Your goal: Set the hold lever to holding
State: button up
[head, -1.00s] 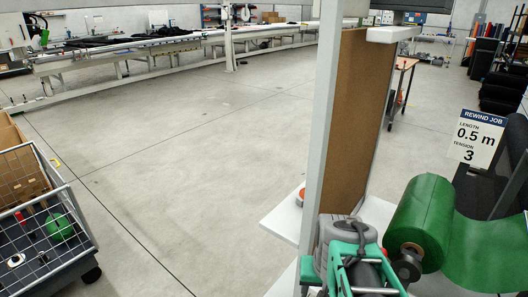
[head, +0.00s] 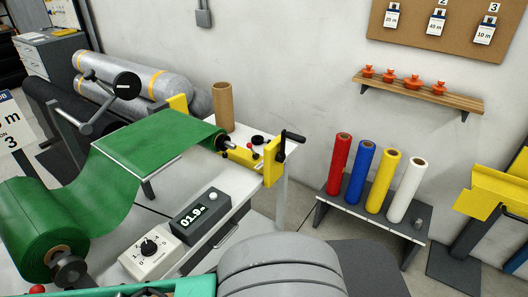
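I cannot tell for sure which part is the hold lever. A yellow end bracket (head: 273,160) at the bench's right end carries a black-handled crank (head: 290,138). Another red knob (head: 38,290) is at the bottom left edge, partly cut off. My grey and teal arm parts cross the bottom edge; my gripper's fingertips do not show.
Green sheet (head: 135,160) runs from a large roll (head: 45,225) over the bench. A counter (head: 200,212) reads about 01.9. A cardboard core (head: 222,107) stands behind. Coloured rolls stand on a low rack (head: 362,222) at right. An orange-weight shelf (head: 425,98) hangs on the wall.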

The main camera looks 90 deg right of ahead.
aim_at(256, 156)
jog(key=z, duration=1.9)
jog(key=k, duration=0.6)
jog(key=u, duration=0.05)
